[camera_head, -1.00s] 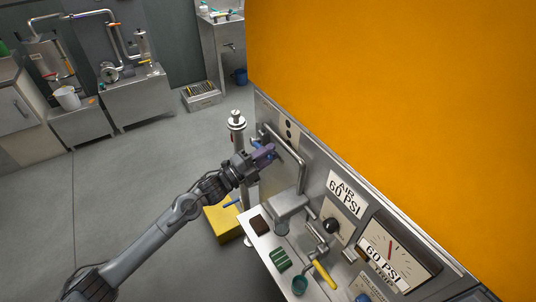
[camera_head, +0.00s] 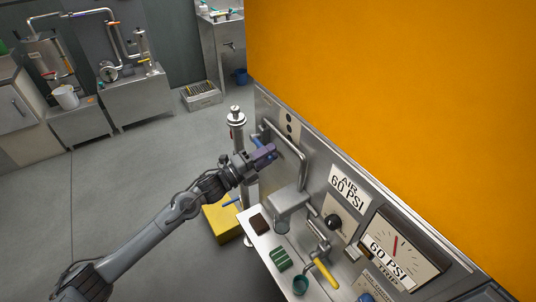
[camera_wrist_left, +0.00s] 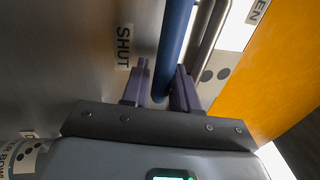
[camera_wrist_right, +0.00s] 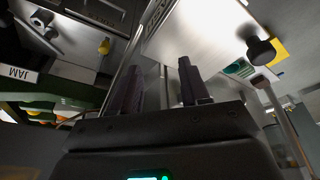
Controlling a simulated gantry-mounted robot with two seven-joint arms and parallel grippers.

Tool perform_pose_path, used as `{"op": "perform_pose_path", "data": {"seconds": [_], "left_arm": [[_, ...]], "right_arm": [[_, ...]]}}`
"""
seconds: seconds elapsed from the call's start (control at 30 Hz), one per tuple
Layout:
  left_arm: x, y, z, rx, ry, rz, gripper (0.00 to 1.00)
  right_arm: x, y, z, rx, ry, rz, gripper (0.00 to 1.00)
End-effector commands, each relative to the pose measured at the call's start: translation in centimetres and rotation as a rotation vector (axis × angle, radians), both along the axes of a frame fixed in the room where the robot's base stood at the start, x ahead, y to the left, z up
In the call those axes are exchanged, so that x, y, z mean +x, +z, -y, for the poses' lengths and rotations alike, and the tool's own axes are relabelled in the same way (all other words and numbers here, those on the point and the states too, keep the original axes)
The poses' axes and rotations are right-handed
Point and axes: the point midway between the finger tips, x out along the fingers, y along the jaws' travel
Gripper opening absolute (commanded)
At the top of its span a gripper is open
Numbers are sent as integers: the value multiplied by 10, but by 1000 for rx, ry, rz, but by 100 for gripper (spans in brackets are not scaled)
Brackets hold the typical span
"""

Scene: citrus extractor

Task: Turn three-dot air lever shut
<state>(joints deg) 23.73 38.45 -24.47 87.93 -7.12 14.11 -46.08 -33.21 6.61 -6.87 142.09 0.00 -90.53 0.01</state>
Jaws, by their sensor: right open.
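The air lever is a blue bar (camera_wrist_left: 175,40) on the steel panel; its blue also shows in the head view (camera_head: 258,143). A dark-dotted plate (camera_head: 289,126) is above it, partly hidden. My left gripper (camera_head: 266,152) has its purple fingers on either side of the bar. A SHUT label (camera_wrist_left: 124,46) lies left of the bar, and a partly cut-off OPEN label (camera_wrist_left: 258,10) lies upper right. My right gripper (camera_wrist_right: 162,85) is open and empty.
A steel pipe handle (camera_head: 291,150) stands close beside my left gripper. Below it a shelf (camera_head: 257,230) holds small brown and green blocks. A yellow-handled lever (camera_head: 324,273) and a 60 PSI gauge (camera_head: 398,245) are to the right. The floor at left is clear.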

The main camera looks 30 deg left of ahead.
Motion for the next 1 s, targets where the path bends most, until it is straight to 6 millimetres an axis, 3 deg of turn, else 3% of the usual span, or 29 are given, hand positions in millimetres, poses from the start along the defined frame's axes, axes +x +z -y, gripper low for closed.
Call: {"op": "perform_pose_path", "data": {"seconds": [0.1, 0.53, 1.0], "left_arm": [[0, -1, 0, 0, 0, -2, 43], [-8, -3, -5, 0, 1, -2, 43], [-67, -17, -43, 1, 0, -4, 43]], "right_arm": [[0, 0, 0, 1, -1, 0, 45], [0, 1, 0, -2, 2, -1, 45], [-1, 9, 2, -9, 7, -1, 45]]}}
